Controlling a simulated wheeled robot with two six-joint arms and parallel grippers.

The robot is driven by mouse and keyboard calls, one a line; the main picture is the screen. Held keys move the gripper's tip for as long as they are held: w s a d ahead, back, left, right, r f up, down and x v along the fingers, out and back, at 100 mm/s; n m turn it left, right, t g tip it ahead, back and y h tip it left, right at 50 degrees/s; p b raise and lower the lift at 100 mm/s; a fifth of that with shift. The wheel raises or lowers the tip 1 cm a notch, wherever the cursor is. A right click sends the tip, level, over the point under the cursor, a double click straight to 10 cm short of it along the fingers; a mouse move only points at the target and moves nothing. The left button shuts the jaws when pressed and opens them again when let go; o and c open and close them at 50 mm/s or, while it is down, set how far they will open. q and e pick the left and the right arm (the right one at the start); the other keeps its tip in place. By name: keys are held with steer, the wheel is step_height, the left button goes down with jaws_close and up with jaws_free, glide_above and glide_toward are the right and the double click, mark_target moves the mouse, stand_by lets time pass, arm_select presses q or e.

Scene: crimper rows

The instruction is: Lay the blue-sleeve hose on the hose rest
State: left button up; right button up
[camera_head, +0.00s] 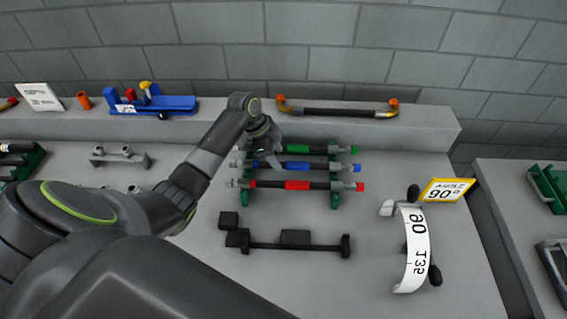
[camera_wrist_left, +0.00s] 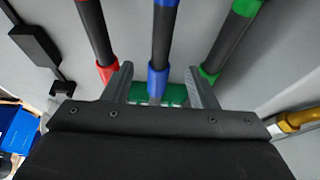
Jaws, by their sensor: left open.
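The blue-sleeve hose (camera_head: 297,166) is a dark rod with a blue band and blue end. It lies on a green rack (camera_head: 334,200) between a green-sleeve hose (camera_head: 318,150) and a red-sleeve hose (camera_head: 262,184). My left gripper (camera_head: 266,158) is over the left part of these hoses. In the left wrist view its open fingers (camera_wrist_left: 160,88) stand on either side of the blue-sleeve hose (camera_wrist_left: 161,40), near its blue band; contact cannot be told. A grey bracket with two uprights (camera_head: 121,158) and a black bar with end blocks (camera_head: 268,246) lie nearby; which is the hose rest is unclear.
A raised ledge at the back holds a blue tool (camera_head: 170,104) and a dark hose with brass bent ends (camera_head: 340,111). A white angle gauge (camera_head: 413,250) and a yellow-edged sign (camera_head: 446,190) stand at the right.

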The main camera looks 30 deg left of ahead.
mark_target(282, 163)
arm_select(q)
steer(key=shift+x, duration=1.8)
steer(key=shift+c, duration=0.3)
steer(key=shift+r+p, duration=0.1)
steer(key=shift+p, duration=0.2)
jaws_close()
